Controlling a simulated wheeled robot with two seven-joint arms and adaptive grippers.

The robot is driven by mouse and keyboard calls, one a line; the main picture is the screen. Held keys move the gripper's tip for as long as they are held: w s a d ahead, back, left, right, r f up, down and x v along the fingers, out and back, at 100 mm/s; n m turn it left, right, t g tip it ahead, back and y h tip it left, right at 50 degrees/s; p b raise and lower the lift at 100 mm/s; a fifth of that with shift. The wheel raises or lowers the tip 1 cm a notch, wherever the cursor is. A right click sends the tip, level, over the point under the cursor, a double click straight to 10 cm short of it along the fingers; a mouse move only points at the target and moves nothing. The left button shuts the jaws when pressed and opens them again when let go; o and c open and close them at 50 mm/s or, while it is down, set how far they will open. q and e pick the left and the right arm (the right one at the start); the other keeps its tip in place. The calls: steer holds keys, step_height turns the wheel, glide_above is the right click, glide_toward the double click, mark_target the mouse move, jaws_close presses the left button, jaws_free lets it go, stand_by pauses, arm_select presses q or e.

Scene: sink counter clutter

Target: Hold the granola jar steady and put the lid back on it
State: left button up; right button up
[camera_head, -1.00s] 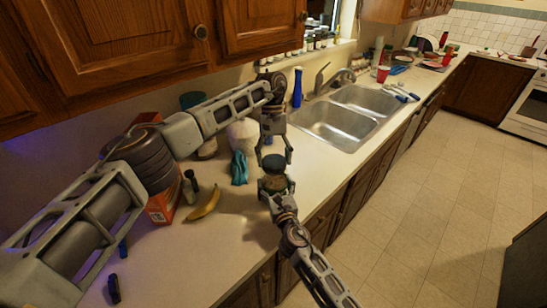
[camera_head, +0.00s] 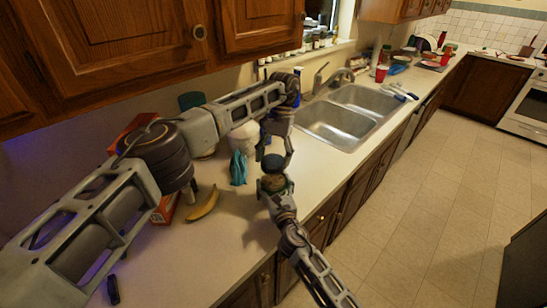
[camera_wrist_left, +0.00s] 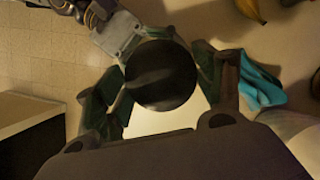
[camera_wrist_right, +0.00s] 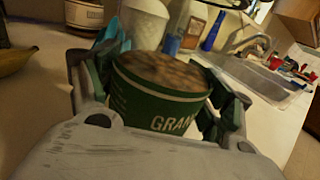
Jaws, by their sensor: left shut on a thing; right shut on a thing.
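The granola jar (camera_head: 274,183) is green with white lettering and stands near the counter's front edge. My right gripper (camera_head: 275,190) is shut around it. In the right wrist view the jar (camera_wrist_right: 160,100) is open at the top, with brown granola showing. The lid (camera_head: 272,162) is a dark disc; in the left wrist view the lid (camera_wrist_left: 160,75) sits between the fingers of my left gripper (camera_wrist_left: 160,85), which is shut on it. In the head view the lid appears just above and behind the jar's mouth, apart from it. The lid's underside is hidden.
A banana (camera_head: 203,204) lies left of the jar, and a teal cloth (camera_head: 238,168) lies behind it. A white container (camera_head: 243,136) and a blue bottle (camera_head: 297,86) stand farther back. The double sink (camera_head: 335,122) is to the right.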

arm_select(q)
steer(key=o, duration=0.7)
steer(key=shift+r, duration=0.1)
steer(key=shift+r, duration=2.15)
steer(key=shift+a, duration=0.1)
steer(key=shift+c, duration=0.4)
